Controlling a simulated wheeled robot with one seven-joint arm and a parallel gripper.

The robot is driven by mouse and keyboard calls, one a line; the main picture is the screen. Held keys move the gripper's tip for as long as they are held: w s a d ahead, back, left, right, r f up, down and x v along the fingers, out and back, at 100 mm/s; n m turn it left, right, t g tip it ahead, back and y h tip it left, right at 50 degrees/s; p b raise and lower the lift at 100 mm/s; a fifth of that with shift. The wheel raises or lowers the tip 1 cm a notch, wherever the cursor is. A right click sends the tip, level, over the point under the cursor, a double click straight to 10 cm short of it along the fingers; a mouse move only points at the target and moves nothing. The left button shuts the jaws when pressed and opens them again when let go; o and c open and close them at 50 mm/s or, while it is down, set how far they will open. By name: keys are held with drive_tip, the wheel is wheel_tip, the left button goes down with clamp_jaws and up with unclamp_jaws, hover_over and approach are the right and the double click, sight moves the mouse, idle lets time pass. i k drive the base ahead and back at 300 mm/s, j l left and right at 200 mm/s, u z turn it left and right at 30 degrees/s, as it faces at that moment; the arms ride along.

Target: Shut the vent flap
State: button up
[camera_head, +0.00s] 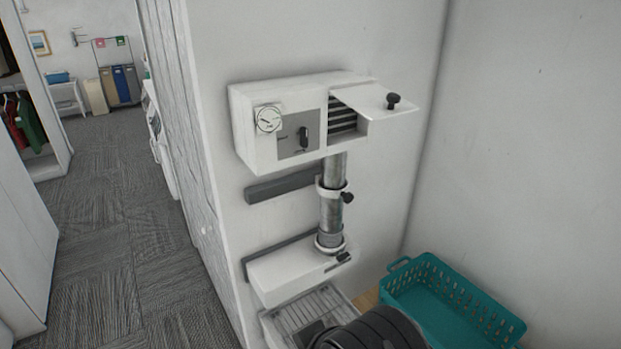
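The vent flap (377,101) is a white plate with a dark round knob (393,101). It stands open, sticking outward from the right half of a white wall box (245,125). Under it the dark louvred opening (342,117) is exposed. The left half of the box carries a round dial and a grey panel with a dark handle (304,138). A dark rounded part, probably of my own arm, shows at the bottom edge, well below the flap. My gripper's fingers are not in view.
A metal pipe (332,212) with a dark-knobbed collar runs down from the box to a lower white unit (298,268). A grey ribbed tray (305,308) lies below it. A teal basket (450,300) stands at lower right. Carpet floor (120,250) is open at left.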

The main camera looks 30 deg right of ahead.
sight(375, 102)
drive_tip(key=k+l+z, duration=0.1)
drive_tip(key=z, duration=0.9)
